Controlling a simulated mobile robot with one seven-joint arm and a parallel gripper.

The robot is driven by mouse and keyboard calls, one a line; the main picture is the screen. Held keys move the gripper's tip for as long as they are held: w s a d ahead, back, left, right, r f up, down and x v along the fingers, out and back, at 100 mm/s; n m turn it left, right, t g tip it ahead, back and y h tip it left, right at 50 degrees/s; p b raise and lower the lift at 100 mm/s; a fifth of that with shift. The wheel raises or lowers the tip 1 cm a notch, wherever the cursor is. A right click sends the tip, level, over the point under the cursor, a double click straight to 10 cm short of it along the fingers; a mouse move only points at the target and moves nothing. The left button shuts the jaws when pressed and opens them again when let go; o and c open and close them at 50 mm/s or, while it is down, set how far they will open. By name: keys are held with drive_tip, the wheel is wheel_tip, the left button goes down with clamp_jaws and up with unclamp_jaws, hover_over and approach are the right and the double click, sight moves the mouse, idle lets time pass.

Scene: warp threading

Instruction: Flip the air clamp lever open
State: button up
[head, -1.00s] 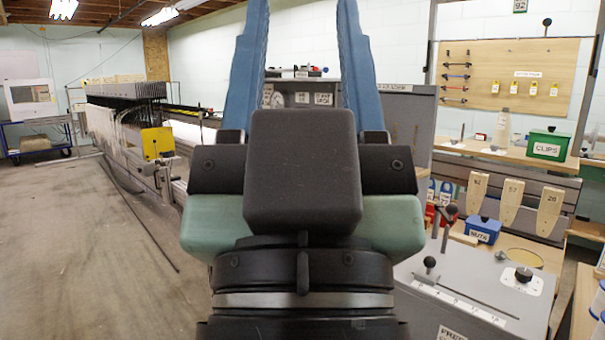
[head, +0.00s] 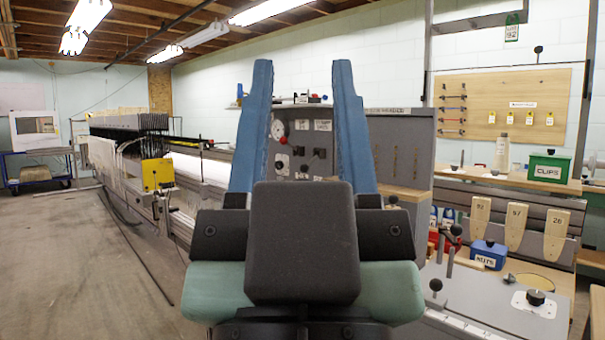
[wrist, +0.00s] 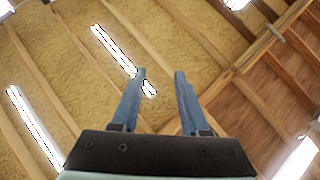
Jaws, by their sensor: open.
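My gripper (head: 302,66) fills the middle of the head view with its two blue fingers pointing up, apart and empty. The wrist view shows the same open fingers (wrist: 160,73) against the ceiling, with nothing between them. Behind the fingers in the head view stands a grey control panel (head: 300,155) with a gauge, a red knob (head: 282,140) and dark switches, partly hidden by my gripper. Levers with black ball knobs (head: 436,285) rise from a grey bench at the lower right. I cannot tell which part is the air clamp lever. My gripper touches none of these.
A long loom (head: 125,150) with a yellow end plate (head: 157,173) runs along the left. A green clips box (head: 549,167), a blue nuts box (head: 488,254) and wooden paddles (head: 515,226) are at the right. The floor (head: 60,260) at the left is mostly clear.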

drive_tip(key=shift+r+p, duration=0.55)
drive_tip(key=c, duration=0.5)
wheel_tip(320, 180, up, 31)
drive_tip(key=p, duration=3)
drive_tip(key=shift+f+p, duration=0.15)
drive_tip(key=shift+p, duration=0.2)
clamp_jaws()
drive_tip(key=shift+f, duration=0.1)
drive_tip(key=shift+w, duration=0.1)
